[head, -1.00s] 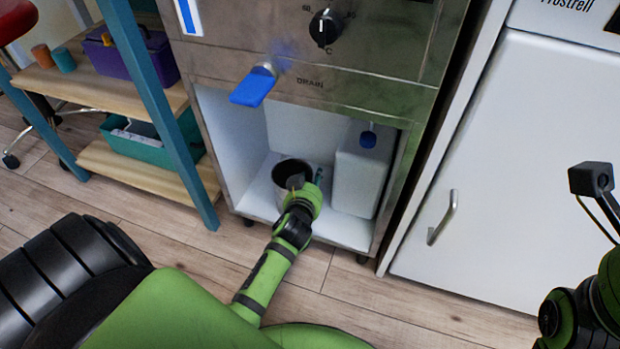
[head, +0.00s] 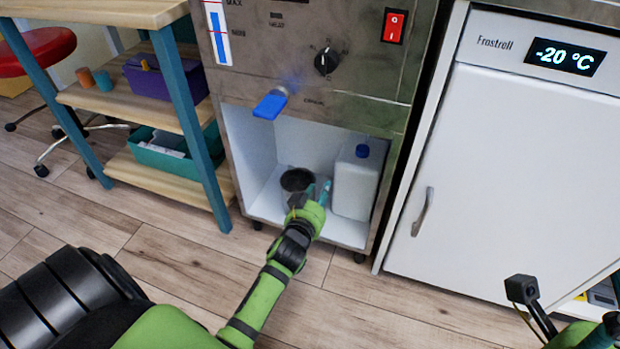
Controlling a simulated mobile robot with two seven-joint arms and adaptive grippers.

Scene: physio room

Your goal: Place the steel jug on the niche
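The steel jug (head: 297,180), a grey cylinder with a dark open top, stands upright in the niche (head: 262,207), the white-lined opening low in the steel cabinet. It appears to rest on the niche floor. My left gripper (head: 309,197) reaches into the niche at the jug's near right side. Its fingers overlap the jug's lower right part, so I cannot tell whether they grip it. Part of the jug's side is hidden by the gripper. Of my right arm, only a part shows at the lower right; its gripper is out of view.
A white canister (head: 354,187) with a blue cap stands right of the jug in the niche. A blue drain lever (head: 270,104) juts out above the opening. A white freezer (head: 510,170) stands to the right, and a wooden shelf unit (head: 172,181) to the left.

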